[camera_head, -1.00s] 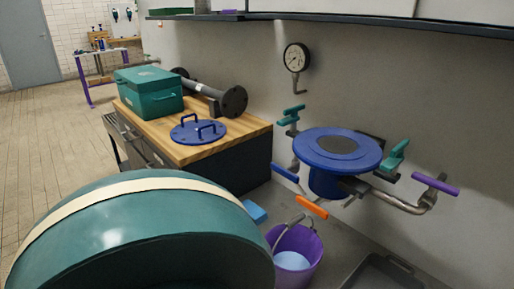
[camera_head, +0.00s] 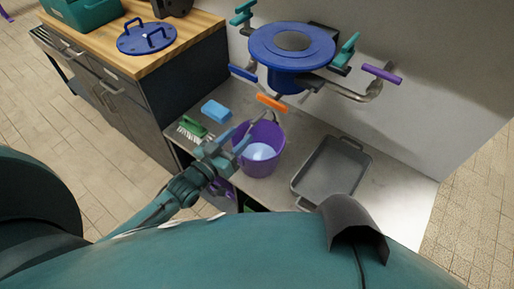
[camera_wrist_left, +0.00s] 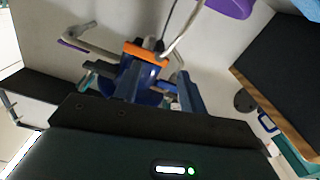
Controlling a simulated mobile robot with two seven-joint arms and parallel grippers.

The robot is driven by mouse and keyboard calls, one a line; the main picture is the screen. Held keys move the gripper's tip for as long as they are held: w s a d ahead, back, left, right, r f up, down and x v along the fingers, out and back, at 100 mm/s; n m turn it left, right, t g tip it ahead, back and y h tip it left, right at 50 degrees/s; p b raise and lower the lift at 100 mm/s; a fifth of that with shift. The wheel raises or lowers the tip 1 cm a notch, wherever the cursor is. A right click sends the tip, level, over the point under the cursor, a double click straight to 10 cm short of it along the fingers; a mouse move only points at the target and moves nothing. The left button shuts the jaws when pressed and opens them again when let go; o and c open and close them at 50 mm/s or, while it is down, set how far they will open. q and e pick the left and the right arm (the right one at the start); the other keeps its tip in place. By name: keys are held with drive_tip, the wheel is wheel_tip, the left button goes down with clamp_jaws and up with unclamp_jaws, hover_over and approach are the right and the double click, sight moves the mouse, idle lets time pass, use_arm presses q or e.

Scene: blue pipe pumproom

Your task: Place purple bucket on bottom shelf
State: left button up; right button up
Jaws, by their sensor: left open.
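The purple bucket (camera_head: 272,135) stands upright on the steel counter (camera_head: 300,128), with pale blue inside and its handle up. My left gripper (camera_head: 229,150) is open at the bucket's left side; I cannot tell whether it touches the bucket. In the left wrist view, my left gripper (camera_wrist_left: 138,88) shows its two fingers apart with nothing clearly between them, and a piece of the purple bucket (camera_wrist_left: 232,7) shows at the top edge. The space under the counter is mostly hidden by my arm and body, so the bottom shelf is not clearly visible. My right gripper is not in view.
A grey tray (camera_head: 335,168) lies right of the bucket. A blue sponge (camera_head: 216,110) and a green brush (camera_head: 192,128) lie left. A blue flanged pipe (camera_head: 290,52) with an orange handle (camera_head: 271,102) overhangs the counter behind. A wooden-topped cabinet (camera_head: 140,95) stands left.

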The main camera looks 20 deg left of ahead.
sight(255, 119)
use_arm(q)
drive_tip(key=x, duration=0.8)
drive_tip(key=shift+w+d+f, duration=0.1)
drive_tip(key=shift+w, duration=0.05)
clamp_jaws()
idle(0.5)
